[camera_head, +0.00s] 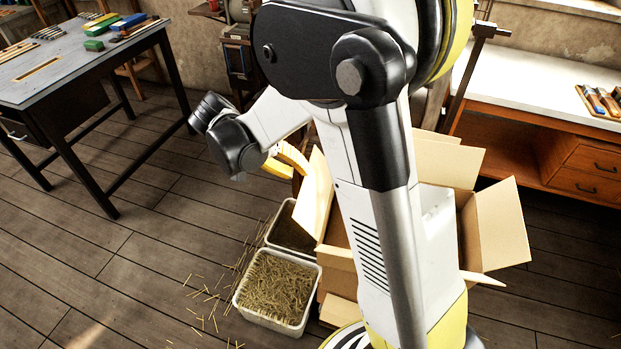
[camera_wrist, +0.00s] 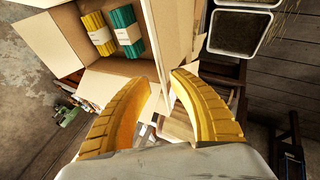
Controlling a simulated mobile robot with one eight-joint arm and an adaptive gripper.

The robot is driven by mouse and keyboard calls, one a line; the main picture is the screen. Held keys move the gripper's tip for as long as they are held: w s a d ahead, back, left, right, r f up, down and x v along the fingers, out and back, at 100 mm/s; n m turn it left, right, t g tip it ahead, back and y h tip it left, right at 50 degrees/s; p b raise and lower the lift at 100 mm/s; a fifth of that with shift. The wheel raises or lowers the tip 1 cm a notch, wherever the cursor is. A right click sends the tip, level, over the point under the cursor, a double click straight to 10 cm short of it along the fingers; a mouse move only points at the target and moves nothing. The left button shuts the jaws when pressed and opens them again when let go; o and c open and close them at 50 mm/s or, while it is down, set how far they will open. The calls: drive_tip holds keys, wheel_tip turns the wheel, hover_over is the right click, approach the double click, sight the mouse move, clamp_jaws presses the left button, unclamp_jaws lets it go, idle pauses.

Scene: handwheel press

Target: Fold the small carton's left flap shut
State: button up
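The carton (camera_head: 337,280) stands open behind my arm in the head view, its middle hidden. Its left flap (camera_head: 316,196) stands up steeply on the side toward the bins. In the wrist view the carton (camera_wrist: 66,62) holds a yellow bundle (camera_wrist: 98,32) and a green bundle (camera_wrist: 127,30). The raised flap (camera_wrist: 168,32) runs toward the gap between my fingertips; I cannot tell whether either finger touches it. My gripper (camera_wrist: 162,77) is open, its yellow fingers apart. In the head view my gripper (camera_head: 289,158) is beside the flap's upper left, partly hidden by the arm.
Two bins stand left of the carton, the front one a white bin (camera_head: 275,288) full of straw-like bits. Other carton flaps (camera_head: 500,226) spread to the right. A workbench (camera_head: 75,62) is at the far left, and a white-topped cabinet (camera_head: 540,85) at the right.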

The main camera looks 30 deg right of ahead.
sight(317, 184)
drive_tip(key=b+x, duration=0.3)
drive_tip(key=x, duration=0.6)
drive_tip(key=shift+d+f, duration=0.3)
clamp_jaws()
